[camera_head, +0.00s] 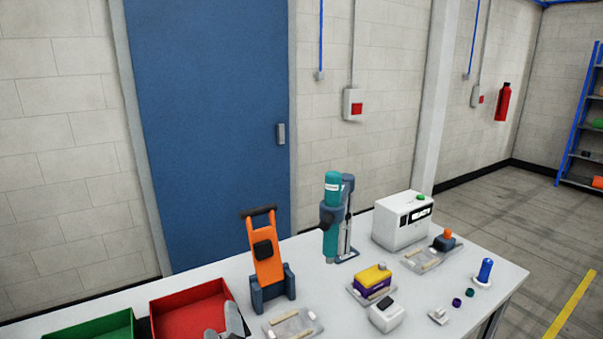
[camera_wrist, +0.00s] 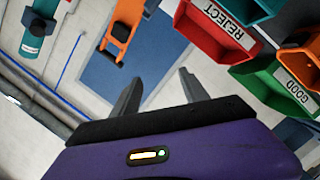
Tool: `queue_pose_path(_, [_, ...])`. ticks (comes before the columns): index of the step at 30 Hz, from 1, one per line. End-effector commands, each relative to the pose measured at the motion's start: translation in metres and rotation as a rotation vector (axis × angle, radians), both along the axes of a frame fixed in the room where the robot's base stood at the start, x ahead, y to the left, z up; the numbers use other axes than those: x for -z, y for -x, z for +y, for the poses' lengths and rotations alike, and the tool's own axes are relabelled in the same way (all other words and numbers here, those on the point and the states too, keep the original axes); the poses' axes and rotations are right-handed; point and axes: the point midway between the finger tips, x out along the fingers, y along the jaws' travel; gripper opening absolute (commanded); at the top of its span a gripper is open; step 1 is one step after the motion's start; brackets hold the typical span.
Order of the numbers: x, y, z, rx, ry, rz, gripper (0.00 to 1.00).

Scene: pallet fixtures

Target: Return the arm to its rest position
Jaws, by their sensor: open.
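My gripper (camera_wrist: 158,84) shows in the wrist view with its two grey fingers spread apart and nothing between them. Its purple body fills the bottom of that view. In the camera_head view a grey piece (camera_head: 228,322) shows in front of the red bin at the bottom edge; I cannot tell which part of my arm it is. The rest of the arm is out of view. The wrist view is tilted, with the bins at upper right and the orange stand at upper left, apart from the fingers.
A white table (camera_head: 340,285) holds a red bin (camera_head: 178,308), a green bin (camera_head: 90,328), an orange stand (camera_head: 266,255), a teal device (camera_head: 332,195), a white box (camera_head: 402,222), a yellow-purple part (camera_head: 373,281) on a fixture and a blue-handled item (camera_head: 485,270). A blue door (camera_head: 210,130) stands behind.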

Motion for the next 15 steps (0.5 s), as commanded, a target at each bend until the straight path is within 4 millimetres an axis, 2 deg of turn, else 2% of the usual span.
queue_pose_path(1, [0.008,0.006,-0.023,-0.005,-0.034,-0.019,0.53])
queue_pose_path(8, [0.024,0.050,-0.099,-0.057,-0.227,-0.064,0.53])
queue_pose_path(15, [0.037,0.120,-0.172,-0.086,-0.421,-0.044,0.53])
